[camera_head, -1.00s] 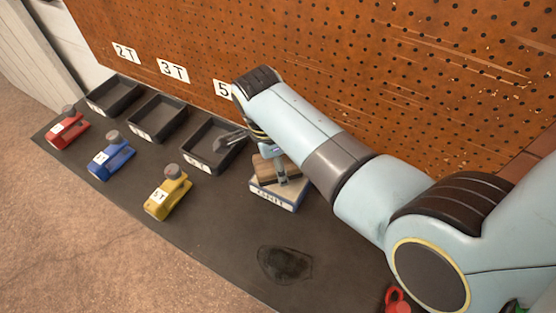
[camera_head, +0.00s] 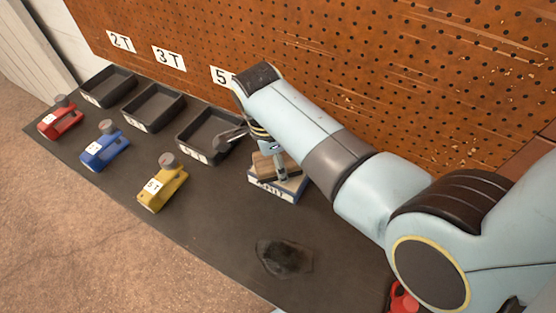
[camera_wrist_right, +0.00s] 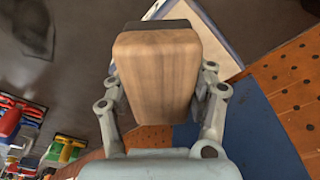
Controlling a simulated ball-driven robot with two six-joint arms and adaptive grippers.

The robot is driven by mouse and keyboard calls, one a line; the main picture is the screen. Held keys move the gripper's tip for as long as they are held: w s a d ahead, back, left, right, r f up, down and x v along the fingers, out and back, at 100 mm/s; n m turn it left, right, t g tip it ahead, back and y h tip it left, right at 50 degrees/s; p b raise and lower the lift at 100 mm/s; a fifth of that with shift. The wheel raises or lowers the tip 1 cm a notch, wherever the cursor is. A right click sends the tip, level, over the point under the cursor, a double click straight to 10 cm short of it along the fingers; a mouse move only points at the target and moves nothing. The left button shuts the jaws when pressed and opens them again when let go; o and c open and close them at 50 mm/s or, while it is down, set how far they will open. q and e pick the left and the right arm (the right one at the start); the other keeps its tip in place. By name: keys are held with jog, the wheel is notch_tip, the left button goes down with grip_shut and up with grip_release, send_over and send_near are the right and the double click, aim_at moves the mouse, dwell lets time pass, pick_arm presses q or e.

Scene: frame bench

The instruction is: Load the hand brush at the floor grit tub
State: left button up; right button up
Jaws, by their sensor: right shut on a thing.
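The hand brush shows as a wooden block (camera_head: 263,166) in the head view, at the grit tub. My right gripper (camera_head: 279,172) is shut on it. In the right wrist view the brush's wooden back (camera_wrist_right: 157,75) fills the space between the fingers (camera_wrist_right: 160,95), with a dark part at its far end. The grit tub (camera_head: 276,191) is a low pale box with a blue lettered front, and its pale edge (camera_wrist_right: 222,45) shows behind the brush. Whether the bristles touch the grit is hidden. My left gripper is not in view.
Three dark trays (camera_head: 208,134) line the pegboard (camera_head: 400,60) under number labels. A dark patch (camera_head: 285,257) lies on the bench front. A red item (camera_head: 403,300) is partly hidden by my arm.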

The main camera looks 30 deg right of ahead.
jog(key=shift+f+b, duration=0.3)
jog(key=shift+f, duration=0.2)
dwell(0.4)
jog(key=shift+s+f, duration=0.1)
dwell(1.2)
notch_tip(320, 180, up, 7)
jog(key=p, duration=0.8)
dwell(0.5)
